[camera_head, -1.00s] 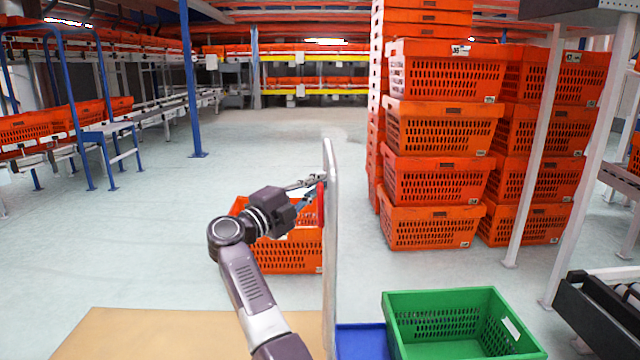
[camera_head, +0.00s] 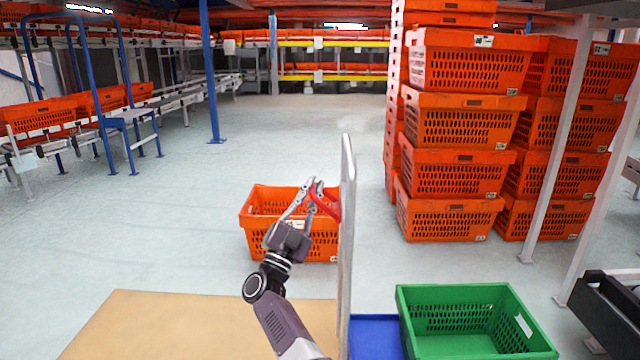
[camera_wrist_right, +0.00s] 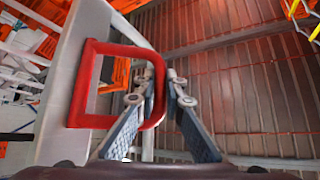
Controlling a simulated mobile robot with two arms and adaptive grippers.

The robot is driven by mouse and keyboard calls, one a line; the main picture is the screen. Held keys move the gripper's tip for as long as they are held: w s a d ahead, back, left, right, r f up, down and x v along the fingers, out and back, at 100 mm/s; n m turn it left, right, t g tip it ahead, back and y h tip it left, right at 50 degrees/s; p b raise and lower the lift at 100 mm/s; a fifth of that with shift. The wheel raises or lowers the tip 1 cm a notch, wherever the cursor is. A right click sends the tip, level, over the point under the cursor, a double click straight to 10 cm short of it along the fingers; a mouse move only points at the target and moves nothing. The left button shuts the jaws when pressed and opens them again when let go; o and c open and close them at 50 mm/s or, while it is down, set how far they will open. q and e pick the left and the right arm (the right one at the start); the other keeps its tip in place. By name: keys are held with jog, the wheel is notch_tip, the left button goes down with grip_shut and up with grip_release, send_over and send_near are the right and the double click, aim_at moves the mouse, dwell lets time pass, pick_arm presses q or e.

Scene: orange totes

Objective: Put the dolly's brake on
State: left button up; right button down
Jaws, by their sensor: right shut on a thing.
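The dolly shows as a thin grey upright panel (camera_head: 347,260) seen nearly edge-on, with a blue deck (camera_head: 372,335) at its foot on the right. A red brake handle (camera_head: 329,207) sticks out from the panel's left side. In the right wrist view it is a red D-shaped loop (camera_wrist_right: 97,121) beside the pale panel. My right gripper (camera_head: 314,184) is shut on the loop's outer bar, which lies between the two fingers (camera_wrist_right: 160,85). The fingers hide part of the bar. My left gripper is not in view.
An orange tote (camera_head: 262,230) stands on the floor behind my right gripper. A green crate (camera_head: 470,338) sits right of the panel. Tall stacks of orange totes (camera_head: 455,165) stand at right, near white posts (camera_head: 560,150). The floor at left is clear beyond a tan board (camera_head: 190,330).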

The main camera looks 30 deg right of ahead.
jog(key=n+t, duration=0.1)
jog(key=f+n+t, duration=0.1)
jog(key=n+t+y, duration=0.1)
jog(key=shift+w+a+f+n, duration=0.2)
jog(key=shift+a+n, duration=0.1)
jog(key=shift+n, duration=0.1)
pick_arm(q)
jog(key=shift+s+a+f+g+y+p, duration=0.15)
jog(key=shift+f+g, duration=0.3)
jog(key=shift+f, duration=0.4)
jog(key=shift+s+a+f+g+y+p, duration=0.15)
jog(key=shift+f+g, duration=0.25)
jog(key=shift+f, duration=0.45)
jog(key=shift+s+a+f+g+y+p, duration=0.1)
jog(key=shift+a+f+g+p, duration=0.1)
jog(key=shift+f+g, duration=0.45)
pick_arm(e)
jog(key=shift+w+a+f+n+t+y, duration=0.15)
jog(key=shift+f+n+t+y, duration=0.35)
jog(key=shift+n+t+y, duration=1.1)
jog(key=shift+w+a+f+n+t+y, duration=0.2)
jog(key=shift+f+n+t+y, duration=0.6)
jog(key=shift+n, duration=1.35)
jog(key=shift+a+f+n+t+y, duration=0.25)
jog(key=shift+n+t+y, duration=1.2)
jog(key=shift+n, duration=0.4)
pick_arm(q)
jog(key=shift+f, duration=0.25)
